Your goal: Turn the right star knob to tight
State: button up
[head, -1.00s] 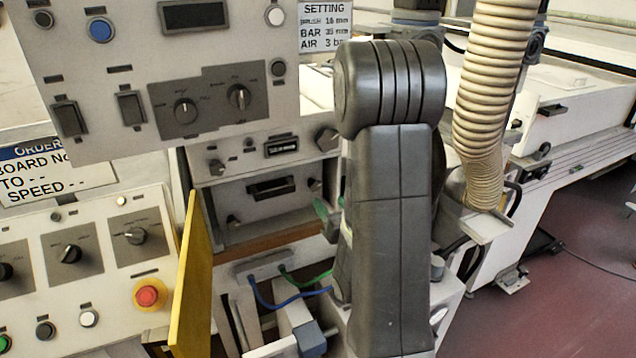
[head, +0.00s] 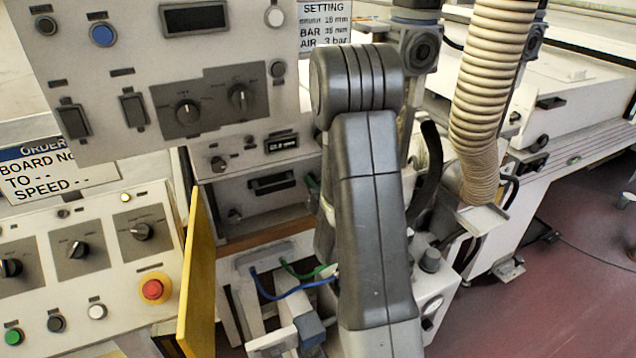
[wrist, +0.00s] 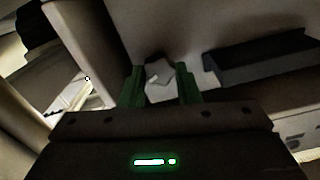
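A pale grey star knob (wrist: 158,74) is in the wrist view, between the green fingers of my gripper (wrist: 160,80). The fingers stand apart on either side of it, with a narrow gap visible beside the knob. How deep the knob sits between them I cannot tell. A small dark knob (head: 235,215) is at the left of that drawer front. No tightness mark is readable.
A dark drawer handle (head: 271,182) lies left of my gripper; a dark bar (wrist: 262,58) is right of the knob in the wrist view. A yellow panel (head: 196,275) stands at the left. A ribbed hose (head: 483,110) hangs at the right. Blue and green tubes run below.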

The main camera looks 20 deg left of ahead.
jog(key=shift+c, duration=1)
jog(key=m+b, duration=0.1)
jog(key=b, duration=0.2)
jog(key=shift+f, duration=0.25)
jog(key=m+b, duration=0.2)
jog(key=b, duration=0.2)
jog(key=shift+w, duration=0.1)
jog(key=shift+r+m+b, duration=0.25)
jog(key=shift+m+b, duration=0.5)
jog(key=shift+m, duration=0.15)
jog(key=o, duration=1)
jog(key=shift+c, duration=0.2)
jog(key=shift+d, duration=0.1)
jog(key=b+v, duration=0.2)
jog(key=v, duration=1.1)
jog(key=shift+s+d+b, duration=0.25)
jog(key=shift+d+b, duration=0.05)
